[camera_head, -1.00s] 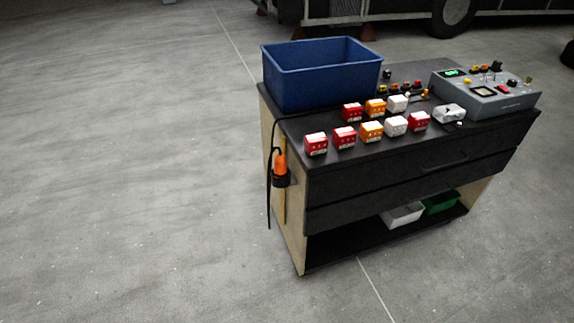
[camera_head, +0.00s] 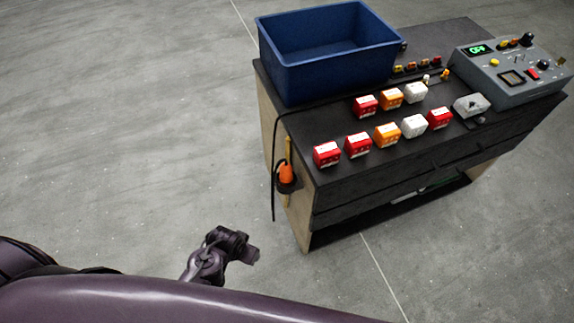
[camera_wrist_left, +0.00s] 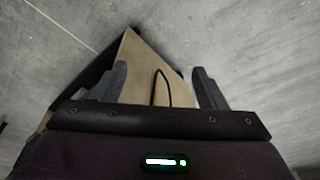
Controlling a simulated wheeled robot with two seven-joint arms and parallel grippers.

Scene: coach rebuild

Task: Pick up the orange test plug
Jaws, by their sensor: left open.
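The orange test plug (camera_head: 286,173) hangs at the left wooden side of the workbench, upright in a dark holder, with a black cable looping from it. My left gripper (camera_head: 252,254) is in the head view, below and left of the plug, apart from it. In the left wrist view its two fingers (camera_wrist_left: 162,84) are spread and empty. Between them shows the wooden side panel (camera_wrist_left: 140,62) with a loop of the black cable (camera_wrist_left: 161,88). My right gripper is not in view.
The dark workbench (camera_head: 345,190) carries a blue bin (camera_head: 335,72), several red, orange and white blocks, and a grey control box (camera_head: 510,90) at the right. A yellow strip stands behind the plug. The floor left of the bench is clear.

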